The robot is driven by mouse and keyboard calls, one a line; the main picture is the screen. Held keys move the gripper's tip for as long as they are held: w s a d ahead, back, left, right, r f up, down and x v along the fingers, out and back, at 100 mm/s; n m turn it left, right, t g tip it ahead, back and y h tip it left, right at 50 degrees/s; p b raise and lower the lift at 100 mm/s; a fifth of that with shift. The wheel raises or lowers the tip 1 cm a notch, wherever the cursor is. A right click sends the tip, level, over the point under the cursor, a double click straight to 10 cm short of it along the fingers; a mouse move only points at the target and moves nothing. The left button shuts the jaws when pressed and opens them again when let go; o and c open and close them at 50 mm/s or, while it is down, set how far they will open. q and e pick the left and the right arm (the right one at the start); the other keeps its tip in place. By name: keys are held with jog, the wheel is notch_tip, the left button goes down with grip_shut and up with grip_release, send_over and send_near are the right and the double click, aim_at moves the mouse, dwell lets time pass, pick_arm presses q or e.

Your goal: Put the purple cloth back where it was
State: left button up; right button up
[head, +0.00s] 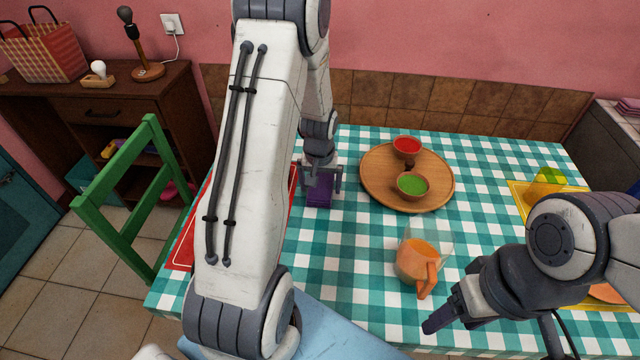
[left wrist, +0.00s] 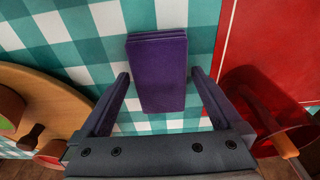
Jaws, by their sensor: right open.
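The purple cloth (head: 318,192) is folded into a thick rectangle and lies on the checkered tablecloth, next to the red placemat. It also shows in the left wrist view (left wrist: 160,75). My left gripper (head: 321,180) is just above it, pointing down. In the left wrist view its fingers (left wrist: 160,78) are spread on either side of the cloth, with a narrow gap showing on each side. My right gripper (head: 440,318) is open and empty near the table's front right, away from the cloth.
A round wooden tray (head: 375,185) holds a red bowl (head: 407,147) and a green bowl (head: 411,185). An orange-filled jug (head: 418,262) stands in front of it. A red placemat (left wrist: 250,40) lies beside the cloth, with a red vessel (left wrist: 260,95) on it. A green chair (head: 125,185) stands left.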

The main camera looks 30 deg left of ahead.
aim_at(320, 192)
pick_arm(q)
jog(key=shift+r, duration=0.3)
notch_tip(320, 192, up, 12)
jog(key=s+p, duration=0.1)
jog(key=s, duration=0.1)
jog(key=s+d+r+m+h, duration=0.1)
jog(key=s+d+r+m, duration=0.15)
jog(key=d, duration=0.75)
jog(key=s+d+r+m, duration=0.2)
jog(key=s+d+m, duration=0.2)
jog(key=d, duration=0.5)
jog(key=s+d+m, duration=0.3)
jog(key=s+d, duration=0.1)
jog(key=s, duration=0.3)
jog(key=s+d+r+m+g, duration=0.1)
jog(key=s+d+m, duration=0.2)
jog(key=s, duration=0.5)
jog(key=shift+s+d+r+g+h, duration=0.2)
jog(key=shift+s+d+g+h, duration=0.1)
jog(key=shift+d+h, duration=0.15)
notch_tip(320, 192, up, 6)
jog(key=p, duration=0.5)
jog(key=shift+f+p, duration=0.25)
jog(key=shift+p, duration=0.05)
